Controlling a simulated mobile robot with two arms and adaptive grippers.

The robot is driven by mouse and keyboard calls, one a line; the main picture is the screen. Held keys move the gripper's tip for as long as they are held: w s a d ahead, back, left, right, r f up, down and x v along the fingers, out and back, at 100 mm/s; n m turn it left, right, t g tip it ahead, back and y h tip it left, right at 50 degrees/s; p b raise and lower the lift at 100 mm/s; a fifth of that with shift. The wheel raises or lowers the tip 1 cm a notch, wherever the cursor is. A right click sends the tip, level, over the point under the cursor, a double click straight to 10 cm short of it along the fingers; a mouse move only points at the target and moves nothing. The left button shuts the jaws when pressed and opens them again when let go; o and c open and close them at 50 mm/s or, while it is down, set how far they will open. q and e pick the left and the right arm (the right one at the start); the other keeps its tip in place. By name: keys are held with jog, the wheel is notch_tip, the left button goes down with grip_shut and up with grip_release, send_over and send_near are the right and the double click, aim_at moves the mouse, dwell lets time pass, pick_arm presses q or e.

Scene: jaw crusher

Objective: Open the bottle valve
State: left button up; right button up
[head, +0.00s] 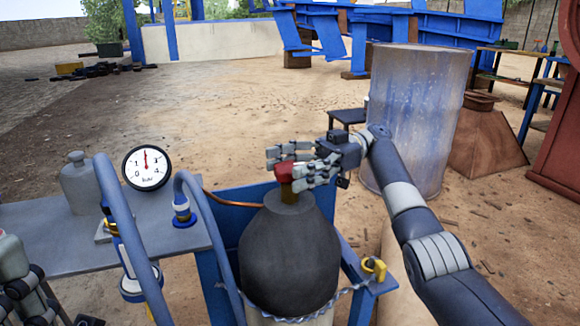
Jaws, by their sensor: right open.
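The bottle (288,255) is a dark grey rounded cylinder standing upright in a blue frame, held by a chain. On its neck is a brass valve with a red knob (284,172). My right gripper (283,166) reaches in from the right at knob height. Its fingers are spread and open, with the knob between or just beside the fingertips; I cannot tell if they touch it. The far side of the knob is hidden. My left gripper (28,285) shows only partly at the lower left edge, and its jaw state is unclear.
A pressure gauge (147,167) and a grey bench (60,235) stand left of the bottle. Blue hoses (128,235) and a copper pipe (228,202) run close to it. A large drum (418,110) stands behind my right arm. Open sandy ground lies beyond.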

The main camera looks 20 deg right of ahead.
aim_at(291, 165)
notch_tip(291, 165, up, 10)
dwell(0.5)
